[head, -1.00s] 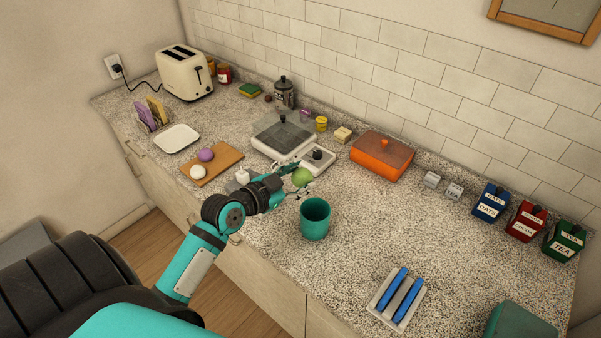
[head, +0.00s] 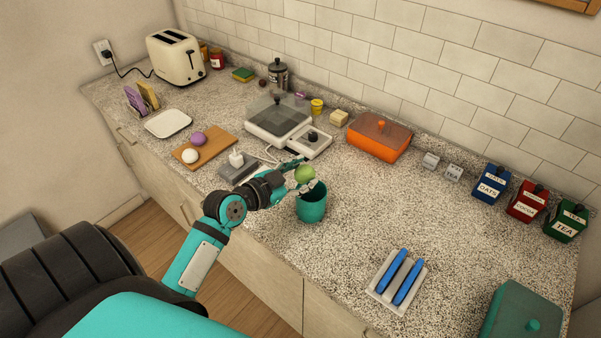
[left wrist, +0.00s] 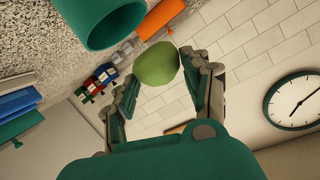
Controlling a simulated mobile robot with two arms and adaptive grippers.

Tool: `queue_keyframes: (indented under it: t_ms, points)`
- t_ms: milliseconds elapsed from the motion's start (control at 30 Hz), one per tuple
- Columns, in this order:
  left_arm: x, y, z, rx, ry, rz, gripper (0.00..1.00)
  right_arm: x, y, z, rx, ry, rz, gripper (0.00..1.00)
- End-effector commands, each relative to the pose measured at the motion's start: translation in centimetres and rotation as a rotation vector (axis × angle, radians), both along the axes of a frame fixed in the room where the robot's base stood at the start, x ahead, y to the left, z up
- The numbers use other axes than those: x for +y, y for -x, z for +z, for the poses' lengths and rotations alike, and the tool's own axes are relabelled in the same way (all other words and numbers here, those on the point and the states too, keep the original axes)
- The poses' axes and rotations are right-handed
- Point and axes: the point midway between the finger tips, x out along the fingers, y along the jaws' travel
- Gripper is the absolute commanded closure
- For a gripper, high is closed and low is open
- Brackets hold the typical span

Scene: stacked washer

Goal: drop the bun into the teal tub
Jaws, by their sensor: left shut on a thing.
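The bun is a smooth green round piece (head: 305,174), held in my left gripper (head: 302,182). In the left wrist view the bun (left wrist: 157,64) sits between the two fingertips (left wrist: 158,78), which are shut on it. The teal tub (head: 311,207) is an open round cup standing upright on the counter. In the head view the bun shows just above the tub's far left rim, and the gripper hides part of that rim. The tub's mouth (left wrist: 108,32) is at the top left of the left wrist view. My right gripper is not in view.
A grey block with a white knob (head: 237,163) and a wooden board (head: 213,147) with purple and white round pieces lie left of the tub. An orange lidded dish (head: 378,140) is behind. A tray with blue sticks (head: 383,284) is front right.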

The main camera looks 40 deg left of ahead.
Motion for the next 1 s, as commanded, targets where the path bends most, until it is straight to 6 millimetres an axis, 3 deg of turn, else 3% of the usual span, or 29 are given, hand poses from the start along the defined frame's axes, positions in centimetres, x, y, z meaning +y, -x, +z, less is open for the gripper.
queue_keyframes:
  t_ms: [133,167,333,733,1000]
  points:
    - [0.0,0.0,0.1,-0.001,0.000,0.001,0.83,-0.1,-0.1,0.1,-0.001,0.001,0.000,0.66]
    - [0.0,0.0,0.1,-0.001,0.000,0.001,0.47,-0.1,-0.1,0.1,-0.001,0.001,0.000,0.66]
    - [0.0,0.0,0.1,-0.001,0.001,0.001,0.25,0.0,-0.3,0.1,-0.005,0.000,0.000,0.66]
    - [0.2,0.9,0.2,0.001,-0.001,0.002,0.24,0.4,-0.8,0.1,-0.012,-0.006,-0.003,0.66]
    - [1.0,6.1,1.6,0.005,-0.004,-0.002,0.24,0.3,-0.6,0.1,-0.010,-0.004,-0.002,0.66]
